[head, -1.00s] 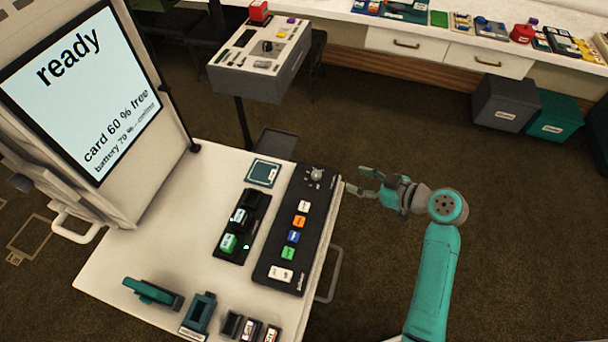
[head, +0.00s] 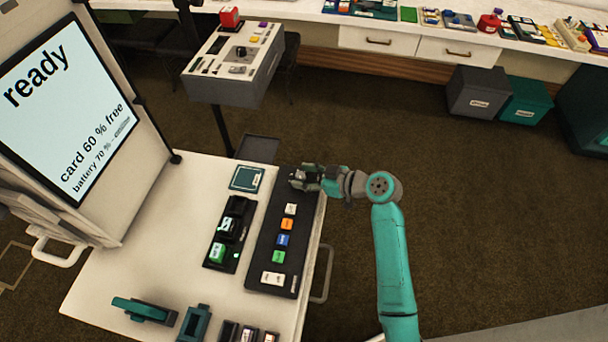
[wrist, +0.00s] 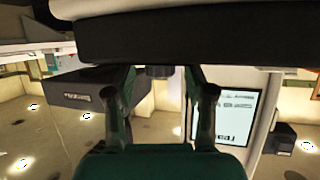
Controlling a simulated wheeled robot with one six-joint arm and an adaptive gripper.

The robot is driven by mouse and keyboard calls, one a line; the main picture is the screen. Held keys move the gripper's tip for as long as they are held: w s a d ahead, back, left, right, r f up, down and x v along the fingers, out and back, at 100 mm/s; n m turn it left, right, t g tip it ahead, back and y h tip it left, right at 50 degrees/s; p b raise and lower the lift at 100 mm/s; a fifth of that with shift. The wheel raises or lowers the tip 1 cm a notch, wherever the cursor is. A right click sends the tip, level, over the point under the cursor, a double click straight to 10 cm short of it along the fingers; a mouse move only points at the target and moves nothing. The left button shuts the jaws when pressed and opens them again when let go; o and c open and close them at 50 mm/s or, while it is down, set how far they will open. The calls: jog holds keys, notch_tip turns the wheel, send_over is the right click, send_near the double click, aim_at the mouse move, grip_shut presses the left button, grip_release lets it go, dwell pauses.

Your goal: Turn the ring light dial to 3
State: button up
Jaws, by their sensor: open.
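The black control panel (head: 263,238) lies along the right edge of the white cart top, with a row of coloured buttons. Its dial is at the far end, largely covered by my gripper in the head view. In the wrist view the dark dial knob (wrist: 158,72) shows between the two fingers, under the panel's dark edge (wrist: 170,40). My gripper (head: 299,178) is open, with its fingers around the dial's place. I cannot tell whether they touch it. The dial's setting cannot be read.
The screen (head: 62,105) reads "ready", card 60 % free, battery 70 %. A black battery charger (head: 231,232) and a teal square pad (head: 247,178) sit left of the panel. A small console (head: 232,80) stands behind. Open floor lies to the right.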

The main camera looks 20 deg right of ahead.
jog(key=shift+w+a, duration=0.15)
grip_shut()
jog(key=shift+m+t+h, duration=0.3)
jog(key=shift+m+h, duration=0.2)
dwell(0.4)
jog(key=shift+a+m+t+h, duration=0.2)
jog(key=shift+m+t+h, duration=0.4)
jog(key=shift+m+h, duration=0.3)
jog(key=shift+a+m+t+h, duration=0.1)
jog(key=shift+m+t+h, duration=0.6)
jog(key=shift+m+h, duration=1.1)
jog(key=shift+h, duration=0.1)
